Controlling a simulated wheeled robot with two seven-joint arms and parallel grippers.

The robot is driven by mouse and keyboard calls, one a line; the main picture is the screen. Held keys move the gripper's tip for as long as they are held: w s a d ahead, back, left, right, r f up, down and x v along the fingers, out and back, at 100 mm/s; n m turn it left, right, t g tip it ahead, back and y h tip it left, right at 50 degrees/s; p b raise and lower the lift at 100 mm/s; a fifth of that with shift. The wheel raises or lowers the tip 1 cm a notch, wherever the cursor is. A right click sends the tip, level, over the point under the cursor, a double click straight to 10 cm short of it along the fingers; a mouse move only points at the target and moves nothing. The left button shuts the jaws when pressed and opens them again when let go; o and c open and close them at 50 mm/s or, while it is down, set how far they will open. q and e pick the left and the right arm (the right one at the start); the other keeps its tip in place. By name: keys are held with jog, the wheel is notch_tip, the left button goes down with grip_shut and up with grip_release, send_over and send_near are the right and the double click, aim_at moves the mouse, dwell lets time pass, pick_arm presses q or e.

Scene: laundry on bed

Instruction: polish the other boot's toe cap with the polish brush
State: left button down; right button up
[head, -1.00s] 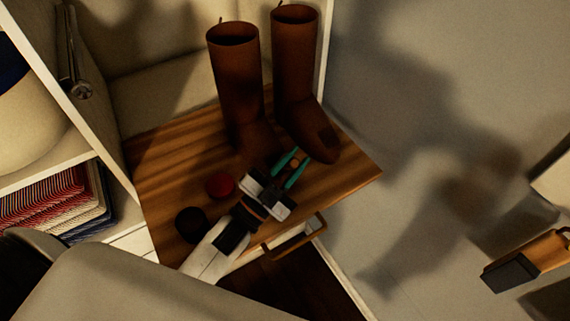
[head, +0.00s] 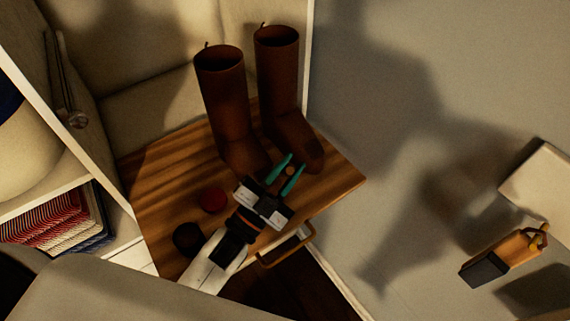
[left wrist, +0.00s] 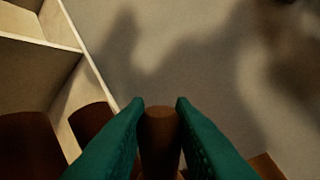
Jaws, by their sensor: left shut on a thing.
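Two tall brown boots stand upright on a wooden top, the left boot (head: 222,100) and the right boot (head: 279,85). A darker patch shows on the right boot's toe. My left gripper (head: 295,163) has green fingers and is in front of the boots, close to the right boot's toe; I cannot tell if they touch. It is shut on a brown, rounded piece, seen between the fingers in the left wrist view (left wrist: 160,138), apparently the polish brush's handle. The brush's bristles are hidden. My right gripper is not in view.
A red round tin (head: 213,200) and a dark round tin (head: 187,238) sit on the wooden top (head: 165,175) left of my gripper. A drawer handle (head: 290,250) juts from its front. Folded cloths (head: 55,225) fill a shelf at left. A wooden block with a dark end (head: 500,257) is at right.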

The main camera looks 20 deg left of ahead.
pick_arm(q)
jog(key=shift+d+r, duration=0.1)
jog(key=shift+r, duration=0.1)
jog(key=r, duration=0.1)
jog(key=r+p, duration=0.1)
jog(key=s+d+p, duration=0.1)
jog(key=shift+r, duration=0.4)
jog(key=shift+w, duration=0.1)
